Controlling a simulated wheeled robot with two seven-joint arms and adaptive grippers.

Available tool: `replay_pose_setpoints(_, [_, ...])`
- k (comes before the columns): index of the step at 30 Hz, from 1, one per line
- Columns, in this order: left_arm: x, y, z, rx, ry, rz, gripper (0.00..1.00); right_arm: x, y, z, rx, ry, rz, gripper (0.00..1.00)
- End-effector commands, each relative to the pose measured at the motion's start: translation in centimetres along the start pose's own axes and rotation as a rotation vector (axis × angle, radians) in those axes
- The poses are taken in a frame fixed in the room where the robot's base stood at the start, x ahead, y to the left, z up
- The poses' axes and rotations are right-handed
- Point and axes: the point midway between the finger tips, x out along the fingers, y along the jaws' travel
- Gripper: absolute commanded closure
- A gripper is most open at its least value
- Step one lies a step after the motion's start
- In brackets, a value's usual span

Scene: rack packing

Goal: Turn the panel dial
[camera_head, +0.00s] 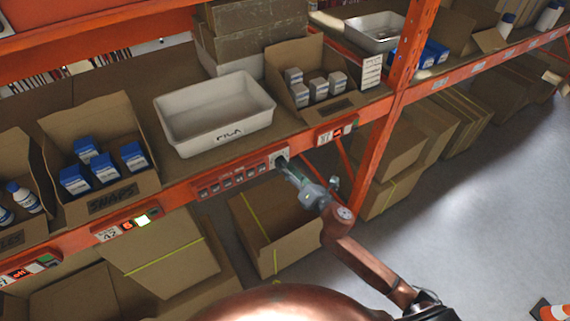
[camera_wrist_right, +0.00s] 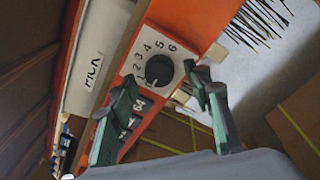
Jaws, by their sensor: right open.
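The panel dial (camera_wrist_right: 158,70) is a black round knob on a white plate with numbers around it, in the right wrist view. Its white pointer mark seems to face the low-number side. In the head view the dial plate (camera_head: 279,158) sits on the orange shelf beam, partly hidden by my right gripper (camera_head: 286,167). My right gripper (camera_wrist_right: 165,86) is open, with green-grey fingers to either side of the knob's lower part. I cannot tell whether they touch it. My left gripper is not in view.
A row of switches (camera_head: 233,178) lies on the beam left of the dial. A white tub (camera_head: 215,138) and boxes of small cartons stand on the shelf above. An orange post (camera_head: 405,70) rises to the right. Cardboard boxes (camera_head: 270,230) fill the space below.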

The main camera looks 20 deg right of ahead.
Motion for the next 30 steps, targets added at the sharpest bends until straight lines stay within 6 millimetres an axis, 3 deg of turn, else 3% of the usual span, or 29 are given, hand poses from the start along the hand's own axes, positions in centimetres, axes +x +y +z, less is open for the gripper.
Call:
replay_pose_setpoints(5, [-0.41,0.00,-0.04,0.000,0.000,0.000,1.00,1.41,0.07,0.01,0.003,0.001,0.001,0.55])
replay_pose_setpoints(14, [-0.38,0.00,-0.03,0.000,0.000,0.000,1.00,1.57,-0.03,-0.04,0.002,0.001,0.000,0.55])
replay_pose_setpoints(30, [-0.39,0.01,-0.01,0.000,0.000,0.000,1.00,1.54,-0.07,-0.03,0.002,0.001,-0.001,0.93])
